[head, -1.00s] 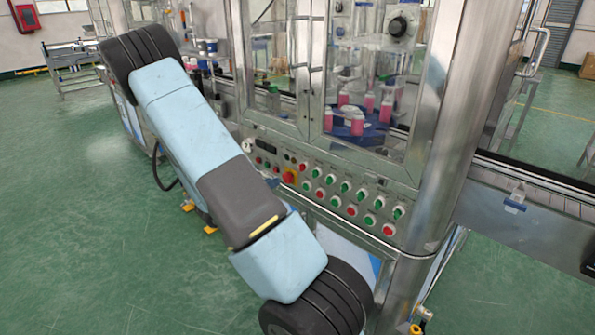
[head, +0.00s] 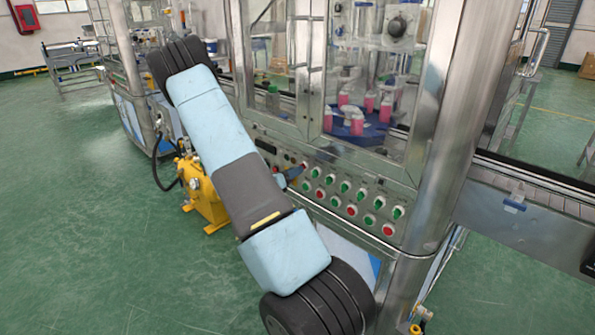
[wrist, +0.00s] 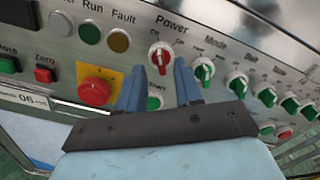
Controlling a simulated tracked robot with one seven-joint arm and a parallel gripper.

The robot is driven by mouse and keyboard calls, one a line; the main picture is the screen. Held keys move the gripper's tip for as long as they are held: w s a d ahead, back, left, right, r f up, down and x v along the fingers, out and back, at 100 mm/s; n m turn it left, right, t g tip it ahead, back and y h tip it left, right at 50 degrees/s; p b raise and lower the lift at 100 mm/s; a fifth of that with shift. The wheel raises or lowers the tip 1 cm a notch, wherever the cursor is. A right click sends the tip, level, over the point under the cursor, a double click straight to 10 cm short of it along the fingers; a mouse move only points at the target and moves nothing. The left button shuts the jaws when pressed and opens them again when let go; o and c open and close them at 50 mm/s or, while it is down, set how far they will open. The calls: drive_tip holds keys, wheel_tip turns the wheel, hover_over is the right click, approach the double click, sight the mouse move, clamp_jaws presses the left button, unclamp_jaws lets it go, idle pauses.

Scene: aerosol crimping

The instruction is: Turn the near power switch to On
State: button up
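The power switch (wrist: 160,58) is a white round knob with a red handle, under the "Power" label in the wrist view. Its handle stands roughly upright; the small position lettering beside it is hard to read. My gripper (wrist: 159,68) has two blue fingers, spread apart, with the red handle showing in the gap between their tips. I cannot tell whether either finger touches it. In the head view my gripper's blue fingers (head: 291,175) show at the panel beside my arm, near the switch's red handle (head: 304,165).
A red emergency-stop button (wrist: 95,92) on a yellow plate sits left of the fingers. A row of green-handled knobs (wrist: 203,70) begins close to the right finger. A green button (wrist: 154,103) lies between the fingers, below the switch. A yellow machine (head: 203,195) stands behind my arm.

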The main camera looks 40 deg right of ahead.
drive_tip(key=shift+d, duration=0.95)
drive_tip(key=shift+c, duration=0.5)
clamp_jaws()
